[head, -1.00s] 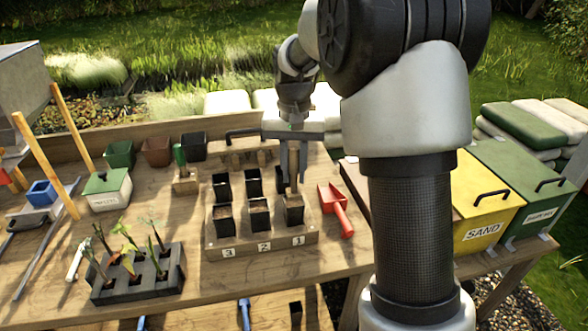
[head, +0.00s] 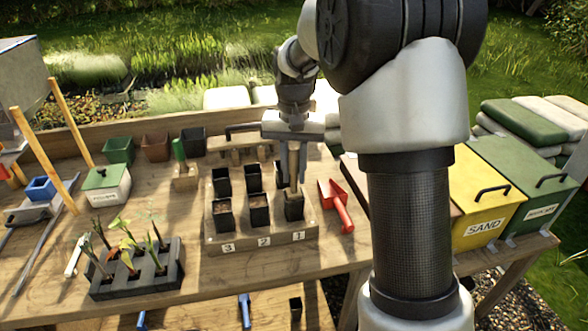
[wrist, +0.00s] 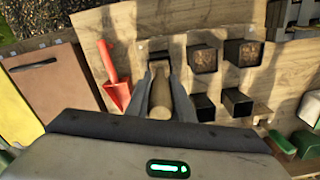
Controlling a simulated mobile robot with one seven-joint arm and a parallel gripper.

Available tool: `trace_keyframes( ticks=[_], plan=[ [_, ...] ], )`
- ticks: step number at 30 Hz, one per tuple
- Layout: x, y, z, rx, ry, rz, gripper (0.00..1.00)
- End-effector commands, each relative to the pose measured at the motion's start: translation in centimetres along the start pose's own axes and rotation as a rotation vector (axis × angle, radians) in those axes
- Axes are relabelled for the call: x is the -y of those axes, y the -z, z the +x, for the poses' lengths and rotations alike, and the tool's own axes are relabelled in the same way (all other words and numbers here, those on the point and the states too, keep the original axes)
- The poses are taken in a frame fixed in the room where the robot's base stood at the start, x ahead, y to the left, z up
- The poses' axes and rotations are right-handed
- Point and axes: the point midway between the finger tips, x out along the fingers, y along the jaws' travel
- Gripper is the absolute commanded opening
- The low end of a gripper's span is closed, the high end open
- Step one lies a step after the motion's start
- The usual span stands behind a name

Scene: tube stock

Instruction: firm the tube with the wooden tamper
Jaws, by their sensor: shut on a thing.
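My gripper (head: 292,139) is shut on the wooden tamper (head: 293,165), which hangs upright below it. The tamper's lower end is at the mouth of the front right black tube (head: 294,208), by the label 1. I cannot tell how deep it reaches or whether it touches the soil. In the wrist view the tamper (wrist: 160,100) sits between both fingers, and its far end overlaps the tube. The other front tubes, by label 2 (head: 259,212) and label 3 (head: 223,217), hold brown soil. The back row tubes (head: 222,182) look dark inside.
A red scoop (head: 338,203) lies just right of the wooden tube rack (head: 235,244). A dark tray of seedlings (head: 135,282) stands at the front left. Yellow (head: 486,200) and green bins are at the right.

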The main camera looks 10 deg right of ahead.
Motion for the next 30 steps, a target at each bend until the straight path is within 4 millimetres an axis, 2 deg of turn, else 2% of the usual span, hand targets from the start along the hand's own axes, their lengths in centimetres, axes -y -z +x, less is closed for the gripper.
trace_keyframes(
  ticks=[6, 30],
  plan=[
    [0.00, -0.01, 0.70, 0.000, 0.000, 0.000, 0.00],
    [0.02, 0.04, 1.12, -0.002, 0.001, 0.000, 0.00]
  ],
)
